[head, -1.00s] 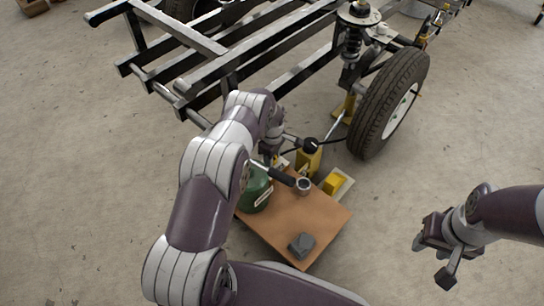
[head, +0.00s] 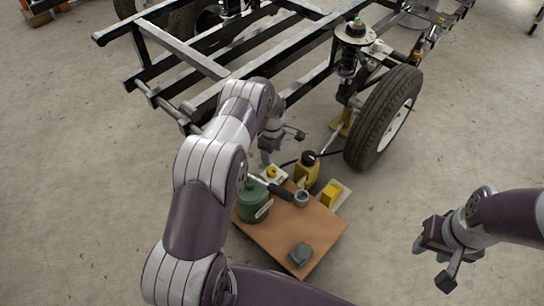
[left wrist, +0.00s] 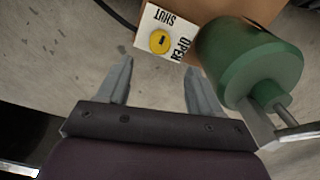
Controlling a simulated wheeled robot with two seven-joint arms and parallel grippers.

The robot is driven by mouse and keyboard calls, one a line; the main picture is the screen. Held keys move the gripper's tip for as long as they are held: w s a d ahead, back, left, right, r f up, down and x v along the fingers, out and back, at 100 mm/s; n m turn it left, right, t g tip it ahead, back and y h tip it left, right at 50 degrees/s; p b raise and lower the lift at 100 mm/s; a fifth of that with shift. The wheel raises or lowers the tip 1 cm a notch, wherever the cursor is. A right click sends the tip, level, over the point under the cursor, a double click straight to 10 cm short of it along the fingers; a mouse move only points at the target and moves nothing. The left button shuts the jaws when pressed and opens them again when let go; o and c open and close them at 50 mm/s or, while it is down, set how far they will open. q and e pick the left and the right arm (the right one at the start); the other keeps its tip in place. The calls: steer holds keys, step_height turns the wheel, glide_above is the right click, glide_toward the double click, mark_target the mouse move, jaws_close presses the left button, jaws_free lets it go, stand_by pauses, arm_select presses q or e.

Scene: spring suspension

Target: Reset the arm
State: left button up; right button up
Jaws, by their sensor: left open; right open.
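My left gripper (head: 283,147) is open and empty. It hangs above the floor just beyond the far left edge of the brown board, near the chassis. In the left wrist view its two fingers (left wrist: 157,85) are apart with bare floor between them. A white plate with a yellow knob (left wrist: 160,41), marked SHUT and OPEN, lies ahead of the fingers, and a green canister (left wrist: 250,62) is to their right. My right gripper (head: 440,262) is open and empty over the floor at the right.
The black chassis (head: 188,52) and wheel (head: 382,118) stand behind. Floor at right is clear.

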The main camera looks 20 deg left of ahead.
arm_select(q)
steer(key=shift+r, duration=0.9)
steer(key=s+d+r+m+p, duration=0.1)
steer(key=s+d+r+m, duration=0.15)
steer(key=r, duration=0.35)
steer(key=s+d+r+m+p, duration=0.1)
steer(key=r+m+p, duration=0.15)
steer(key=r, duration=0.45)
steer(key=s+d+r+m+t+p, duration=0.1)
steer(key=s+d+r+m+p, duration=0.1)
steer(key=s+r+m, duration=0.55)
steer(key=s+d+r+m+p, duration=0.1)
steer(key=s+d+r+m, duration=0.25)
steer(key=s+r, duration=0.75)
steer(key=s+r+p, duration=0.2)
steer(key=r+p, duration=1.5)
steer(key=p, duration=0.2)
steer(key=s+r+p, duration=0.1)
steer(key=r+p, duration=1.7)
steer(key=p, duration=0.1)
steer(key=shift+s+a+m, duration=0.35)
steer(key=shift+s+m, duration=0.05)
